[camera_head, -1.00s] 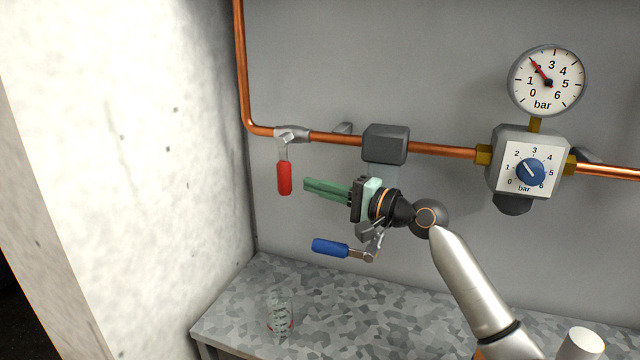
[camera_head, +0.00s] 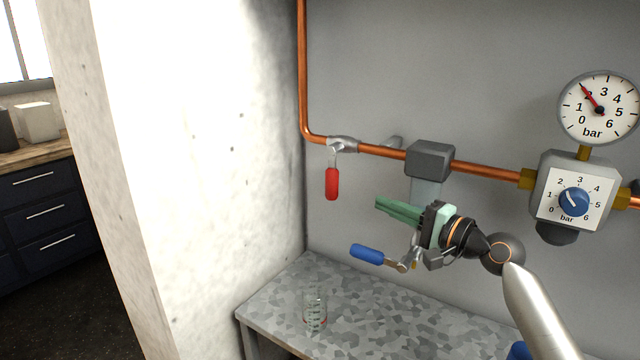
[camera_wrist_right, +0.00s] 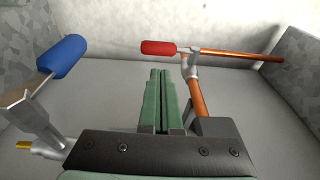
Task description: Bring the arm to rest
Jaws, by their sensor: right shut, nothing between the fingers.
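My right gripper (camera_head: 379,209) is in the middle of the head view, its green fingers shut and empty, pointing left. It hangs in front of the wall, below the copper pipe. The red-handled valve (camera_head: 332,183) is to its upper left, the handle hanging down. The blue-handled valve (camera_head: 367,254) is just below it, the handle pointing left. In the right wrist view the shut fingers (camera_wrist_right: 160,75) lie between the blue handle (camera_wrist_right: 61,56) and the red handle (camera_wrist_right: 158,47), apart from both. My left gripper is not in view.
A glass beaker (camera_head: 314,308) stands on the speckled bench (camera_head: 276,295). A regulator with a blue knob (camera_head: 573,201) and a pressure gauge (camera_head: 599,108) are at the right. A pale wall edge (camera_head: 130,180) stands at the left, with dark drawers (camera_head: 45,210) beyond it.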

